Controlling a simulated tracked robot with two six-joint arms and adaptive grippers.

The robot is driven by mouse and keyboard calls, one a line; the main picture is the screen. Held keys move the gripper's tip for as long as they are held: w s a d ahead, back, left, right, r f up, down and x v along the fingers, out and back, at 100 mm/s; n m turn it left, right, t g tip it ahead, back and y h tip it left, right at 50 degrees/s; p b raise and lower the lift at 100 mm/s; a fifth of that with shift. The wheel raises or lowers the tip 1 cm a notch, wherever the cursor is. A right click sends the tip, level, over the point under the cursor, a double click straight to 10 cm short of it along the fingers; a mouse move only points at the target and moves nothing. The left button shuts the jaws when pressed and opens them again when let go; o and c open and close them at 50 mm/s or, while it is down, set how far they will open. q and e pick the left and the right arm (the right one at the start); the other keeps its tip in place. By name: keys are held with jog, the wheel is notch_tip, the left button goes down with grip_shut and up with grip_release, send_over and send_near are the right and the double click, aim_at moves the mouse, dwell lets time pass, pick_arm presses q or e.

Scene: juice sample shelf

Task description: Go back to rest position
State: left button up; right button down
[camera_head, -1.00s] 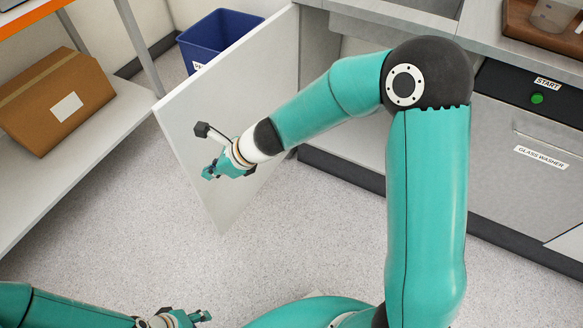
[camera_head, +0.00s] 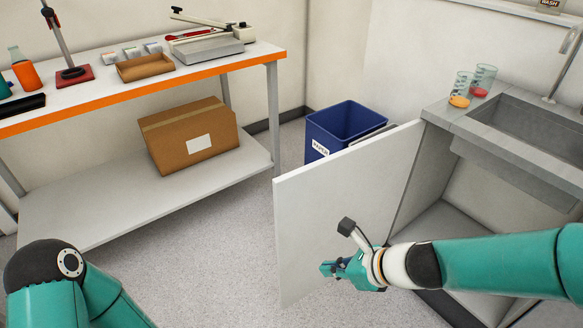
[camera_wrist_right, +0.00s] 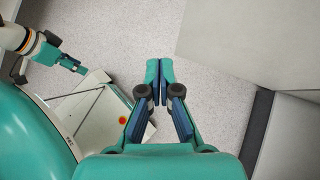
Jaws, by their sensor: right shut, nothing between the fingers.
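My right gripper (camera_head: 328,269) is in front of the open white cabinet door (camera_head: 335,205) in the head view. Whether it touches the door is unclear there. In the right wrist view its fingers (camera_wrist_right: 160,68) are shut together with nothing between them, above the speckled floor. My left arm (camera_head: 60,285) shows at the lower left of the head view, with its gripper out of that picture. The left gripper (camera_wrist_right: 72,64) appears small at the upper left of the right wrist view, near my base. Its jaw state is too small to tell.
A blue bin (camera_head: 345,125) stands behind the door. Two glasses (camera_head: 460,90) stand by the sink (camera_head: 530,125). A cardboard box (camera_head: 190,135) sits on the lower shelf (camera_head: 110,205) of the orange-edged bench. The floor (camera_head: 215,275) between bench and door is clear.

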jog(key=s+f+n+g+h, duration=0.1)
jog(key=s+f+n+g, duration=0.1)
jog(key=s+f+n, duration=0.55)
jog(key=s+d+f+n+g+h, duration=0.1)
jog(key=s+f+n+g, duration=0.3)
jog(key=f, duration=0.6)
jog(key=s+f+n+g+h, duration=0.1)
jog(key=s+f+n, duration=0.55)
jog(key=f, duration=0.25)
jog(key=w+r+n+p, duration=0.1)
jog(key=r+n+p, duration=0.2)
jog(key=r+p, duration=0.4)
jog(key=w+r+n+t+p, duration=0.1)
jog(key=w+r+n+p, duration=0.1)
jog(key=r+p, duration=0.5)
jog(key=shift+w+a+n+t, duration=0.25)
jog(key=shift+w+n+t, duration=0.05)
jog(key=shift+n, duration=0.3)
jog(key=shift+f, duration=0.1)
